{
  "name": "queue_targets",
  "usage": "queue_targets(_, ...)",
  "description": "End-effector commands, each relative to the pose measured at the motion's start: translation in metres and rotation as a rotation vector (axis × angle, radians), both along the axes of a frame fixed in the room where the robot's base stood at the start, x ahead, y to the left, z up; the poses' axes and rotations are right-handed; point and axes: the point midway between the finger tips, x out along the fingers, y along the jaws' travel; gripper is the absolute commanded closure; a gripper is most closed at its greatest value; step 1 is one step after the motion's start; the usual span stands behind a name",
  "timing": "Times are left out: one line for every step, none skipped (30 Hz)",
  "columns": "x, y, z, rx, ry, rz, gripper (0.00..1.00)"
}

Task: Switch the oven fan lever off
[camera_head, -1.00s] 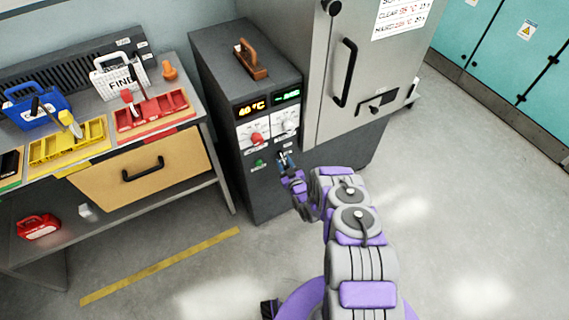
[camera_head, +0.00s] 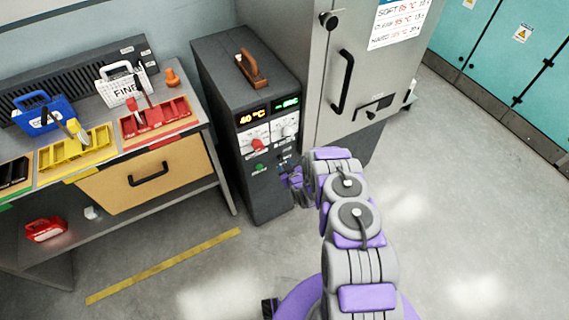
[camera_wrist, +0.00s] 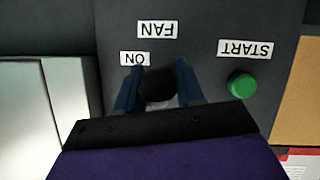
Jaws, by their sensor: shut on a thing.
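The oven control cabinet (camera_head: 262,195) is dark grey, with two lit displays and knobs on its front. In the wrist view its panel is upside down, with a FAN label (camera_wrist: 158,29), an ON label (camera_wrist: 135,59) and a green START button (camera_wrist: 242,85). My gripper (camera_wrist: 158,84) is at the panel below the knobs, its two blue fingers shut on the fan lever (camera_wrist: 157,86), of which a dark knob and a pale part show. In the head view my gripper (camera_head: 287,172) covers most of the lever. The lever's exact position is hard to tell.
The grey oven door (camera_head: 350,80) with a black handle stands right of the cabinet. A workbench (camera_head: 222,178) with coloured trays and a wooden drawer (camera_head: 150,178) is at the left. The floor in front is clear apart from a yellow line (camera_head: 165,264).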

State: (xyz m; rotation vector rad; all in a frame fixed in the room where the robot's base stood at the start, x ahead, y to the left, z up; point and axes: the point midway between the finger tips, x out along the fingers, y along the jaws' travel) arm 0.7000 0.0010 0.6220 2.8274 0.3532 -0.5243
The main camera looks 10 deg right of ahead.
Motion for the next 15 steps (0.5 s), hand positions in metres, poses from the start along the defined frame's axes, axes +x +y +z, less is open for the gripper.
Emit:
queue_targets(0.003,0.001,0.011,-0.014,0.037,0.003,1.00)
queue_targets(0.002,0.001,0.012,-0.024,0.065,0.003,1.00)
queue_targets(0.002,0.001,0.013,-0.035,0.101,0.003,1.00)
queue_targets(0.002,0.002,0.014,-0.044,0.128,0.004,1.00)
queue_targets(0.002,0.001,0.015,-0.052,0.156,0.003,1.00)
queue_targets(0.002,0.001,0.017,-0.064,0.188,0.002,1.00)
queue_targets(0.003,0.001,0.018,-0.072,0.215,0.002,1.00)
queue_targets(0.003,0.001,0.020,-0.080,0.236,0.002,1.00)
queue_targets(0.003,0.001,0.021,-0.091,0.271,0.001,1.00)
queue_targets(0.004,0.001,0.023,-0.097,0.292,0.001,1.00)
queue_targets(0.003,0.001,0.023,-0.106,0.319,0.002,1.00)
queue_targets(0.003,0.002,0.024,-0.115,0.347,0.002,1.00)
queue_targets(0.003,0.002,0.024,-0.122,0.370,0.003,1.00)
queue_targets(0.003,0.002,0.025,-0.129,0.391,0.002,1.00)
queue_targets(0.003,0.002,0.026,-0.137,0.417,0.002,1.00)
